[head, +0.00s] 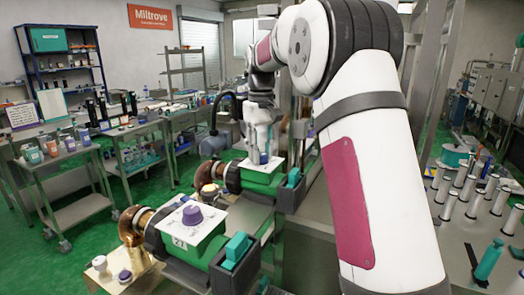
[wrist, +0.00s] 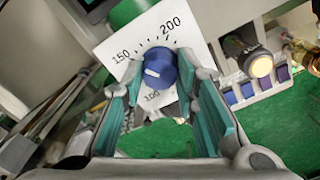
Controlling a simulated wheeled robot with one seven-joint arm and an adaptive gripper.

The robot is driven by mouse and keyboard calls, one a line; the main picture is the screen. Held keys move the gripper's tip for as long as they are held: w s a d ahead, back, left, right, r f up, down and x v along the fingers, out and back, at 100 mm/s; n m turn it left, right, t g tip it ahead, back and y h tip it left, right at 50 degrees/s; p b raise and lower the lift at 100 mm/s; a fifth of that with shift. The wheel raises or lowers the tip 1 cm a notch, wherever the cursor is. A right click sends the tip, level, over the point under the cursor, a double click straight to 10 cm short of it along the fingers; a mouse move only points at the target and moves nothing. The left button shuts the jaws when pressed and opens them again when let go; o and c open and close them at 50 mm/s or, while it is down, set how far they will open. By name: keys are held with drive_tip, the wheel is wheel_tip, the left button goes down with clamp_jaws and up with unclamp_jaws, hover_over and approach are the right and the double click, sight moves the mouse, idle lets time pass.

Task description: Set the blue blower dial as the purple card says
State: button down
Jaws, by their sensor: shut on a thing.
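The blue blower dial (wrist: 163,68) sits on a white scale plate (wrist: 112,44) marked 100, 150 and 200. My gripper (wrist: 161,66) has its teal-lined fingers on both sides of the dial, closed on it. The dial's pale mark faces left in the wrist view, roughly toward the 150 side; its exact reading is unclear. In the head view my gripper (head: 261,150) reaches down over the farther green blower (head: 262,178), mostly covering the dial. A purple-edged card (head: 22,114) stands at the far left, its writing too small to read.
A nearer green unit (head: 190,245) carries a purple dial (head: 192,214). A lit round button (wrist: 260,66) is beside the plate. Steel carts (head: 75,175) with cups stand left. Upright white cylinders (head: 465,188) stand on the right table. Green floor is open at lower left.

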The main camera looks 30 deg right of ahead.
sight(261, 154)
drive_tip(key=n, duration=0.5)
drive_tip(key=shift+n+p, duration=0.3)
drive_tip(key=shift+p, duration=0.05)
idle(0.5)
drive_tip(key=c, duration=1.2)
unclamp_jaws()
drive_tip(key=shift+c, duration=0.2)
drive_tip(key=shift+r, duration=0.1)
wheel_tip(261, 154, up, 12)
